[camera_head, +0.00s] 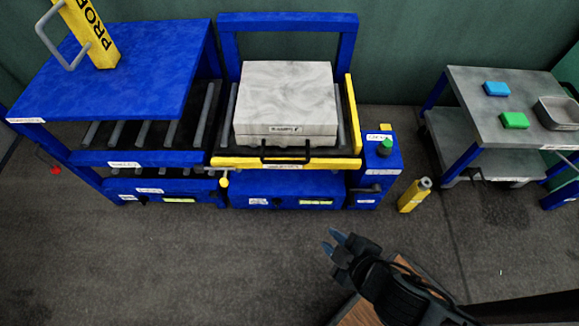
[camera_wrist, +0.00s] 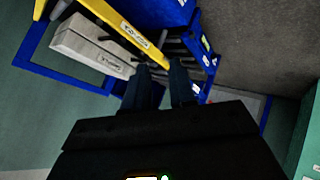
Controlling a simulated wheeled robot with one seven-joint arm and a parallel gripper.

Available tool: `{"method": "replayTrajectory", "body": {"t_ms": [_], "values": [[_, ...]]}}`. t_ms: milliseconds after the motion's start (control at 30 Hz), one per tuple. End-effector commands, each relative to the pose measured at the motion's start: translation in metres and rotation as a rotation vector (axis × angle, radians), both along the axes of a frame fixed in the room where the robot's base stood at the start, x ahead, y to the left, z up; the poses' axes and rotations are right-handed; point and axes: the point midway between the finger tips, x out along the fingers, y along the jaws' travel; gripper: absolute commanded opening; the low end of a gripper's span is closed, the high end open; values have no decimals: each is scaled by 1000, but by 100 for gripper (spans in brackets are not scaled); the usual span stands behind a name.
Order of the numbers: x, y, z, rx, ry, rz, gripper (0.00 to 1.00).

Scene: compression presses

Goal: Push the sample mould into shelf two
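The sample mould (camera_head: 287,97) is a grey-white square block with a label on its front. It sits on the roller bed of the lift table, behind a yellow front bar (camera_head: 300,162) with a black handle. To its left is a blue shelf unit with roller shelves (camera_head: 147,127). My gripper (camera_head: 335,240) is in front of the lift table, low and right of the mould, apart from it. Its two fingers look spread with nothing between them. The wrist view shows the mould (camera_wrist: 88,48), the yellow bar (camera_wrist: 125,30) and my two fingertips (camera_wrist: 162,80) apart.
A yellow PROBE-type block (camera_head: 92,35) with a grey handle stands on the blue top. A grey cart (camera_head: 530,125) at right holds a blue block (camera_head: 496,88), a green block (camera_head: 514,120) and a tray (camera_head: 558,112). A yellow bottle (camera_head: 414,195) stands on the floor. The front-left floor is clear.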

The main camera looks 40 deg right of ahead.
Motion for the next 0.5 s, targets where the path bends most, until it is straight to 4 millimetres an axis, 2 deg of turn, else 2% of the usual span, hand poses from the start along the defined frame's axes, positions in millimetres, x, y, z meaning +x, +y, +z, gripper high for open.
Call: {"method": "replayTrajectory", "body": {"t_ms": [33, 100, 200, 333, 500], "values": [[19, -4, -34, -59, 24, -2, 25], [40, -11, -62, -152, 63, -15, 25], [72, -22, -94, -287, 111, -42, 25], [117, -36, -120, -467, 154, -101, 25], [177, -49, -128, -697, 175, -212, 25]]}}
